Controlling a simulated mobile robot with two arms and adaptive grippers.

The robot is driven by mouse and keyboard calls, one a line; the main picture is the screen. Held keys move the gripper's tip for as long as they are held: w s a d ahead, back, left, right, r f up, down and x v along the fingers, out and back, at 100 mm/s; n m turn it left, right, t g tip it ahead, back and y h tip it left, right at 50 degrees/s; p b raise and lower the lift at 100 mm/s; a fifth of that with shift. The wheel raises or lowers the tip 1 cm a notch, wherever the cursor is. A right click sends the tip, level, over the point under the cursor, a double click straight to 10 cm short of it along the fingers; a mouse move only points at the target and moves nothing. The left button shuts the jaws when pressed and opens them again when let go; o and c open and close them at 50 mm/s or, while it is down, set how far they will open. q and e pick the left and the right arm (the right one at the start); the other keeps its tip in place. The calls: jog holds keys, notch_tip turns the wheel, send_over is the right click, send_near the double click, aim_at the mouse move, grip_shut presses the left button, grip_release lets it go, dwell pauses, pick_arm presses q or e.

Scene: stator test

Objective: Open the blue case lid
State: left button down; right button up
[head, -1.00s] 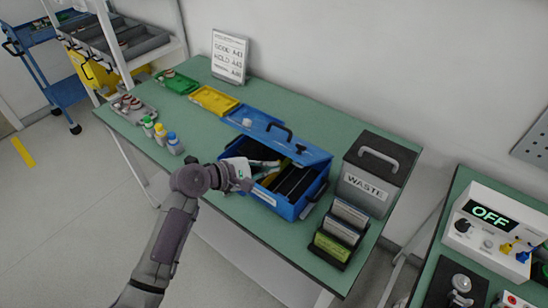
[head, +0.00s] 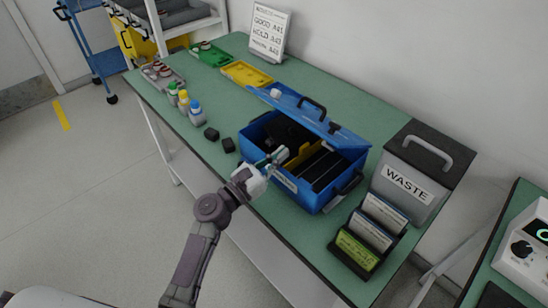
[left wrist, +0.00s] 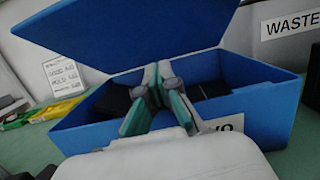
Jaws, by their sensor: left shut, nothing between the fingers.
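The blue case (head: 325,199) stands on the green table with its lid (head: 335,130) raised and tilted back; a dark handle (head: 312,107) is on the lid. The lid also shows in the left wrist view (left wrist: 150,35), standing open above the case body (left wrist: 265,110). Dark dividers and a yellow piece show inside. My left gripper (head: 280,156) is at the case's front edge, its fingers shut and empty, apart from the lid. In the left wrist view its green-and-grey fingertips (left wrist: 158,72) meet in front of the opening. My right gripper is out of view.
A grey waste bin (head: 410,185) and a card rack (head: 370,236) stand right of the case. Small bottles (head: 184,104), two black blocks (head: 220,139) and a yellow tray (head: 247,74) are to the left. A sign (head: 269,36) stands behind.

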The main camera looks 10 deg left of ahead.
pick_arm(q)
jog(key=w+d+r+p, duration=0.2)
jog(key=w+d+r, duration=0.2)
jog(key=w, duration=0.2)
jog(key=shift+d+p, duration=0.3)
jog(key=shift+w+r, duration=0.1)
jog(key=shift+r, duration=0.05)
